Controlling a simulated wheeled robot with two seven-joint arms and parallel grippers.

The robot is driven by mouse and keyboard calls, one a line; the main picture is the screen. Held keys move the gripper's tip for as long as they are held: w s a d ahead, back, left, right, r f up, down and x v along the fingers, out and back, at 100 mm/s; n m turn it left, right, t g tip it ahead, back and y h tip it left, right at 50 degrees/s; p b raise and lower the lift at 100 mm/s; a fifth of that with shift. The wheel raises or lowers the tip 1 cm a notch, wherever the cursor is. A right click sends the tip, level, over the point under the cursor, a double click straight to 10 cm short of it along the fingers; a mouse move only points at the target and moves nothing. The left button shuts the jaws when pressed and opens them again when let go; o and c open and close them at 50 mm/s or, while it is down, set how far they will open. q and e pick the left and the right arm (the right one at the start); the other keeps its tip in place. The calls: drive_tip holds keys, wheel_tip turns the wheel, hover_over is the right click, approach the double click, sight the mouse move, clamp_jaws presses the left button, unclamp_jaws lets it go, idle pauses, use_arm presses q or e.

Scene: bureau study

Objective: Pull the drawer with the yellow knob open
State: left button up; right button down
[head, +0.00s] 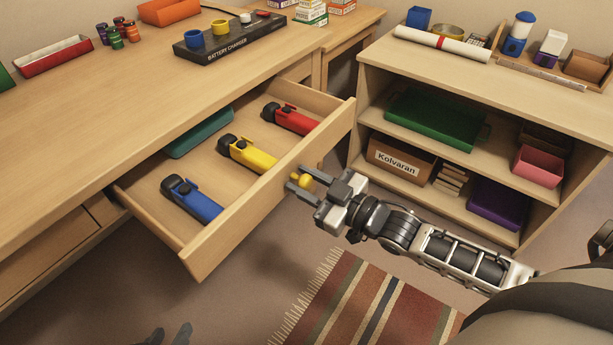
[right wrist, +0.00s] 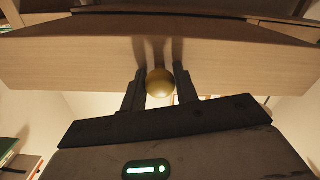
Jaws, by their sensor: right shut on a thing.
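The wooden drawer (head: 234,226) stands pulled out from the desk, with its inside in view. Its yellow knob (head: 303,180) is on the front panel; in the right wrist view the knob (right wrist: 160,83) sits between the fingers. My right gripper (head: 300,183) is shut on the knob, close to the drawer front. My left gripper (head: 168,334) shows only as dark fingertips at the bottom edge of the head view, apart from the drawer; its jaw state is unclear.
The drawer holds a blue tool (head: 192,199), a yellow tool (head: 247,153), a red tool (head: 291,118) and a green tray (head: 199,134). An open shelf (head: 440,155) stands at the right. A striped rug (head: 365,305) lies on the floor below.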

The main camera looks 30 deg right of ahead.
drive_tip(key=c, duration=1.1)
unclamp_jaws()
drive_tip(key=shift+o, duration=0.2)
use_arm(q)
drive_tip(key=shift+t, duration=0.7)
drive_tip(key=shift+s+a+r+p, duration=0.1)
drive_tip(key=shift+a+r+p, duration=0.1)
drive_tip(key=shift+r+p, duration=0.5)
drive_tip(key=shift+a+r+p, duration=0.25)
drive_tip(key=shift+r, duration=0.9)
drive_tip(key=shift+s+a+r+p, duration=0.1)
drive_tip(key=shift+a+r+p, duration=0.1)
drive_tip(key=shift+r+p, duration=0.5)
use_arm(e)
drive_tip(key=v, duration=1.6)
